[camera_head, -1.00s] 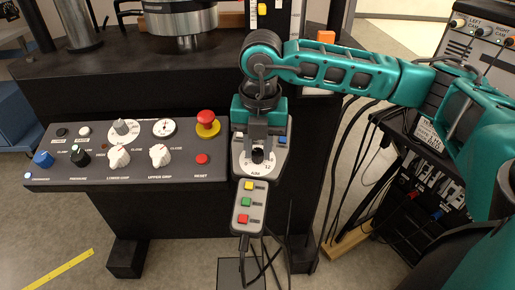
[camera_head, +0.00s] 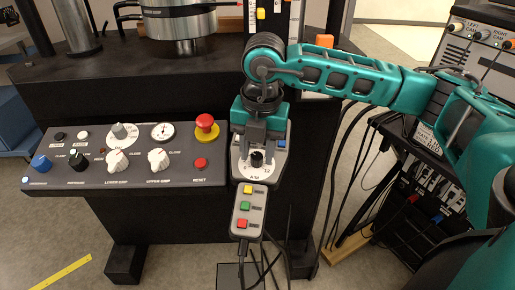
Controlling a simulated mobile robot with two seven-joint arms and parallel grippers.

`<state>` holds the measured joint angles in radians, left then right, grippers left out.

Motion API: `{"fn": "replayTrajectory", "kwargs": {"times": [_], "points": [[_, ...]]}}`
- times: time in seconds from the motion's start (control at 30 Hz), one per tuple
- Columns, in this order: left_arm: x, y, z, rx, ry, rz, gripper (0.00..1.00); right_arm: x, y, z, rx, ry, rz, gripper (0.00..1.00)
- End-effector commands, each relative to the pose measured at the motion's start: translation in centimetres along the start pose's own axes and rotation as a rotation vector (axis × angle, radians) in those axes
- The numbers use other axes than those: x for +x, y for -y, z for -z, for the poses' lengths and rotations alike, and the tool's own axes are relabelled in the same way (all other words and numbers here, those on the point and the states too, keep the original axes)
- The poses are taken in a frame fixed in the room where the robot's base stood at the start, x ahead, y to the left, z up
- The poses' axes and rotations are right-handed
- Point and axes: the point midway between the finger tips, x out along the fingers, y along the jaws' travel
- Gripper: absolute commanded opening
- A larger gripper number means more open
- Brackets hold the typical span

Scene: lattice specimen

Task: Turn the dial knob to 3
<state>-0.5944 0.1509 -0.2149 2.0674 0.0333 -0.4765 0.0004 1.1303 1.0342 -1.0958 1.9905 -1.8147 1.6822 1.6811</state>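The dial knob (camera_head: 257,158) is a small black knob on a light dial face, on the upper part of a grey hand-held control unit (camera_head: 238,172). Marks run around the dial, too small to read, so the setting cannot be told. My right gripper (camera_head: 257,146) comes down from above, with its grey fingers at the knob's far side. The fingers hide part of the dial, and I cannot tell whether they touch the knob or how wide they stand. My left gripper is not in view.
Yellow, green and red buttons (camera_head: 244,206) sit below the dial. To the left is a console (camera_head: 70,182) with white knobs, a gauge and a red emergency button (camera_head: 206,124). Cables hang below the unit and to its right. A camera-control rack (camera_head: 485,38) stands at the right.

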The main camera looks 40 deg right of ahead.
Motion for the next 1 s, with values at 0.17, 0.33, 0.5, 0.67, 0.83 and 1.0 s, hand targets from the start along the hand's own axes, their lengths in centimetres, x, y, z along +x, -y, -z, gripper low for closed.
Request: {"fn": "replayTrajectory", "kwargs": {"times": [0.17,0.33,0.5,0.67,0.83,1.0], "points": [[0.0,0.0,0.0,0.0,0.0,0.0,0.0,0.0,0.0,0.0,-0.001,-0.001,0.0,0.53],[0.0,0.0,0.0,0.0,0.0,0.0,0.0,0.0,0.0,0.1,-0.001,-0.002,0.001,0.53],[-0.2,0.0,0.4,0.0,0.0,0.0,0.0,-1.4,-0.1,0.0,-0.002,-0.001,-0.002,0.53],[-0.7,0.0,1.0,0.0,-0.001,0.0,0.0,-4.7,-0.1,0.0,-0.001,0.001,-0.005,0.53],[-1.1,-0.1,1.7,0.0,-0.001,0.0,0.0,-8.5,-0.1,0.0,-0.002,0.0,-0.003,0.53],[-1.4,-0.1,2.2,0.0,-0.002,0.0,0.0,-11.4,-0.1,0.0,-0.001,0.0,-0.002,0.53]]}}
